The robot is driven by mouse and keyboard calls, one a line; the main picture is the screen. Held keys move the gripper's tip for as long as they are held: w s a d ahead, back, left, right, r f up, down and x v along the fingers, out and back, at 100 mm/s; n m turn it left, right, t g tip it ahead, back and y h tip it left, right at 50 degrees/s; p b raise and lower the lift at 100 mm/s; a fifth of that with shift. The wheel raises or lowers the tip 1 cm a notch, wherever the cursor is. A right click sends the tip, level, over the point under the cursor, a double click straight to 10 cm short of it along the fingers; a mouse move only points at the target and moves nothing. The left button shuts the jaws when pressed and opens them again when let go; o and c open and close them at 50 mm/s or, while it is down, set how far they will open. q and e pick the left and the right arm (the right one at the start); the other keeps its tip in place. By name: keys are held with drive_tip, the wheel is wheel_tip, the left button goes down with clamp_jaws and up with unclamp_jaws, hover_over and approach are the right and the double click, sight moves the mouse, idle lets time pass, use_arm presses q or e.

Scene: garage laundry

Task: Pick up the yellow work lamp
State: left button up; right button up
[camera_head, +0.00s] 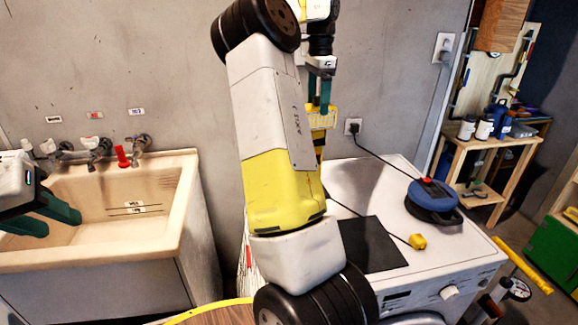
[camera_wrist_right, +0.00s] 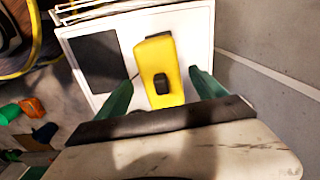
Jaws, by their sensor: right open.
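The yellow work lamp (camera_head: 322,118), with a grid-like face, shows beside my right gripper in the head view, above the back of the white washing machine, partly hidden by my arm. In the right wrist view the lamp (camera_wrist_right: 157,58) is a yellow body with a black block on it, lying between the fingers. My right gripper (camera_wrist_right: 163,92) is open, one green finger on each side of the lamp; I cannot tell whether either touches it. My left gripper (camera_head: 45,215) is open and empty in front of the sink.
The washing machine (camera_head: 465,258) carries a black mat (camera_head: 372,247), a blue cable reel (camera_head: 433,198) and a yellow connector (camera_head: 418,241) on a cord. The beige sink (camera_head: 165,205) stands left. A wooden shelf (camera_head: 480,160) with bottles stands right. My right arm blocks the middle.

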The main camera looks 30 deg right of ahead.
wheel_tip(320, 180, down, 4)
drive_tip(key=shift+w+f, duration=0.1)
drive_tip(key=shift+w, duration=0.05)
clamp_jaws()
idle(0.4)
